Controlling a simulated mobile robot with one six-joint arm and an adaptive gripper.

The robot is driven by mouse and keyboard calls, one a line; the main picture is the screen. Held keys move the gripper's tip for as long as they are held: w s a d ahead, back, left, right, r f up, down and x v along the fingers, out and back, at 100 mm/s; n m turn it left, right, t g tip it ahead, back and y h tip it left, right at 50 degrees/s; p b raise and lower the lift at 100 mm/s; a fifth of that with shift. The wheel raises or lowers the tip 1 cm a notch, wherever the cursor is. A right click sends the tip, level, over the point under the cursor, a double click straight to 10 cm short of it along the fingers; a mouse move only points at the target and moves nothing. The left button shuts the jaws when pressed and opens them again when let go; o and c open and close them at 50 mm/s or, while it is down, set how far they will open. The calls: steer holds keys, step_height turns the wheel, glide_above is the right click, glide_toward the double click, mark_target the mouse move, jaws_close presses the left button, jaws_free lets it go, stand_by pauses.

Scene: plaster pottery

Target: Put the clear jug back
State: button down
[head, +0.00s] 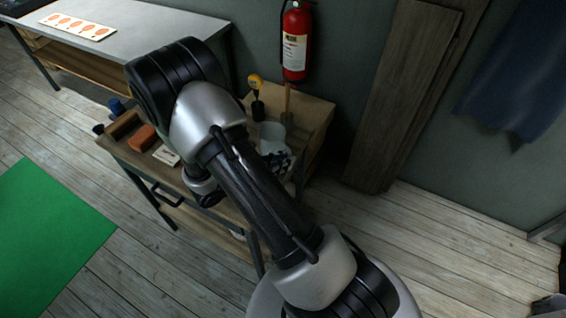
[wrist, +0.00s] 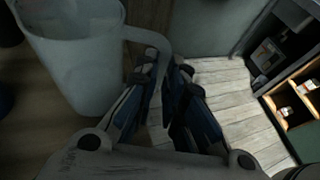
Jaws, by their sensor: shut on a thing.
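The clear jug (head: 272,133) looks pale and translucent in the head view, at the right part of a wooden cart top (head: 312,108), partly behind my arm. In the wrist view the jug (wrist: 78,62) fills the upper left, with its handle (wrist: 150,38) reaching right to my fingertips. My gripper (wrist: 168,68) is shut on the handle. In the head view my gripper (head: 277,160) shows only as a dark patch by the jug. The jug looks upright; I cannot tell whether its base touches the wood.
An orange block (head: 143,138), a blue item (head: 116,106) and a yellow-topped tool (head: 256,84) are on the cart. A fire extinguisher (head: 295,42) hangs behind. A grey bench (head: 150,28) stands back left. A green mat (head: 45,225) and clear floor lie in front.

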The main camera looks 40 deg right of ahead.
steer(key=shift+f, duration=0.2)
steer(key=c, duration=1.7)
jaws_free()
steer(key=shift+r, duration=0.1)
